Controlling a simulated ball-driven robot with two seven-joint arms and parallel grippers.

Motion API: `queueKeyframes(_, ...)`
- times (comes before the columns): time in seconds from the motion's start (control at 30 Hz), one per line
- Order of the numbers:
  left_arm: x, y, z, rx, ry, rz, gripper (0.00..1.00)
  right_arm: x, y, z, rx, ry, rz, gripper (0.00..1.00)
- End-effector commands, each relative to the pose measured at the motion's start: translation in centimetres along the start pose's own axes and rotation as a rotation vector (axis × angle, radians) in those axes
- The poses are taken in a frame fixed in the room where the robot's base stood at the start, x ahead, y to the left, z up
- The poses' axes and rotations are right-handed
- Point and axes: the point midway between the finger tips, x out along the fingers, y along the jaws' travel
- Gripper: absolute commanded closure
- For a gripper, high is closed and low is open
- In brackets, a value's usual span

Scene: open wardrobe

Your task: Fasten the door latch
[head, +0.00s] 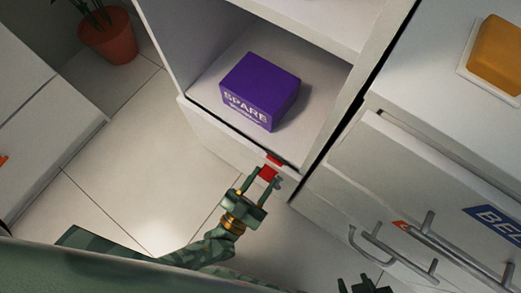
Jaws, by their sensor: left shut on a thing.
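A small red latch (271,167) sits at the front edge of the white wardrobe (215,136), near its right side post. My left gripper (267,178) reaches up from below, its two fingers shut on the red latch. The fingers hide part of the latch, and I cannot tell its exact angle. My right gripper (363,285) shows only as dark tips at the bottom edge, apart from the wardrobe. Whether it is open or shut is not clear.
A purple box (260,91) marked SPARE sits on the open wardrobe shelf. A white drawer unit (400,165) with metal handles (385,250) stands to the right, an orange item (500,52) on top. A potted plant (108,38) is at upper left. Tiled floor (135,165) is clear.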

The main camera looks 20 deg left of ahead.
Motion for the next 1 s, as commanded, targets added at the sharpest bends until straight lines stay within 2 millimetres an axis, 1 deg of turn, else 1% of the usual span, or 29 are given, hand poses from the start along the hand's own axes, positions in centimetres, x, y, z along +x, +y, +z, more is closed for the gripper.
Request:
queueKeyframes(0.2, 0.09, 0.07, 0.44, -0.001, 0.076, 0.003, 0.87, -0.03, 0.01, 0.01, -0.001, -0.001, 0.000, 0.64)
queueKeyframes(0.57, 0.04, 0.07, 0.41, -0.005, 0.088, 0.002, 0.87, -0.03, 0.03, 0.05, -0.002, -0.002, 0.001, 0.64)
queueKeyframes(0.6, 0.03, 0.07, 0.41, -0.005, 0.088, 0.002, 0.56, -0.03, 0.03, 0.05, -0.002, -0.002, 0.001, 0.64)
queueKeyframes(0.63, 0.03, 0.07, 0.41, -0.005, 0.088, 0.002, 0.48, -0.03, 0.04, 0.05, -0.002, -0.002, 0.001, 0.64)
queueKeyframes(0.67, 0.03, 0.06, 0.41, -0.005, 0.088, 0.002, 0.43, -0.03, 0.04, 0.06, -0.002, -0.002, 0.001, 0.64)
queueKeyframes(1.0, 0.08, 0.02, 0.42, -0.004, 0.088, 0.002, 0.43, -0.01, 0.03, 0.10, -0.004, -0.004, 0.001, 0.64)
